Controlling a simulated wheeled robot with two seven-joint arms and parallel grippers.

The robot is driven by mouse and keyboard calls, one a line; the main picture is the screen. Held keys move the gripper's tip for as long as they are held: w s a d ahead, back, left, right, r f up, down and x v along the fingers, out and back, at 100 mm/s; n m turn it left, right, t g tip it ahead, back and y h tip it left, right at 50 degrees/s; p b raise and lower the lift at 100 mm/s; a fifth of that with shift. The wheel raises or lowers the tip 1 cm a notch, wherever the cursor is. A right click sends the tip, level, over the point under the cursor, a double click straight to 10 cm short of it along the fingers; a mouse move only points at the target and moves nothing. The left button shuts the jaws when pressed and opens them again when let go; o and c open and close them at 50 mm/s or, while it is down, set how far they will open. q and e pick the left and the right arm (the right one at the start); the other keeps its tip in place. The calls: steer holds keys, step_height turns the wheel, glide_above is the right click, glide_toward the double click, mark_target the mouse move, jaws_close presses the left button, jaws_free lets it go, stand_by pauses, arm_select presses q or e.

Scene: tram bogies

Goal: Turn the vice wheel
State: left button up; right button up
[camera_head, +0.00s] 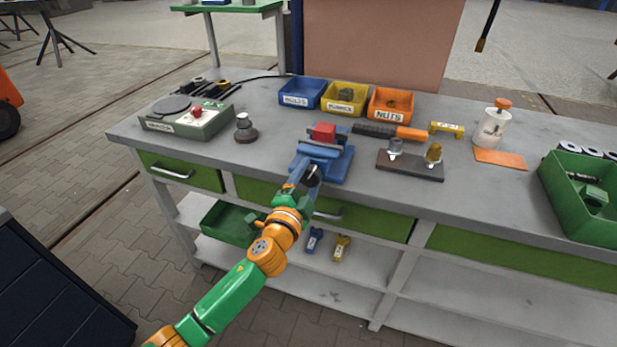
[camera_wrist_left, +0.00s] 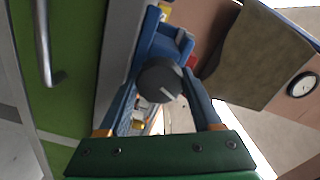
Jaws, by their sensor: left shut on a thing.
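The blue vice (camera_head: 333,163) is at the front edge of the workbench, with a red block (camera_head: 324,131) at its top. Its dark round wheel (camera_head: 313,174) faces the front, partly hidden by my gripper. In the left wrist view the wheel (camera_wrist_left: 160,79) is a dark disc with a pale line, and part of the blue vice (camera_wrist_left: 172,42) shows behind it. My left gripper (camera_head: 299,181) reaches up to the wheel from the front. Its two blue fingers are on either side of the wheel, shut on it. My right gripper is not in view.
Blue, yellow and orange bins (camera_head: 389,106) stand behind the vice. A dark holder (camera_head: 410,167) with two fittings is to its right, and a green device (camera_head: 187,121) to its left. A drawer handle (camera_head: 328,215) sticks out below the bench top. A green crate (camera_head: 565,205) stands far right.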

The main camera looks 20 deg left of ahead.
arm_select(q)
steer(key=o, duration=1.4)
steer(key=shift+s+a, duration=0.15)
steer(key=shift+s, duration=3.35)
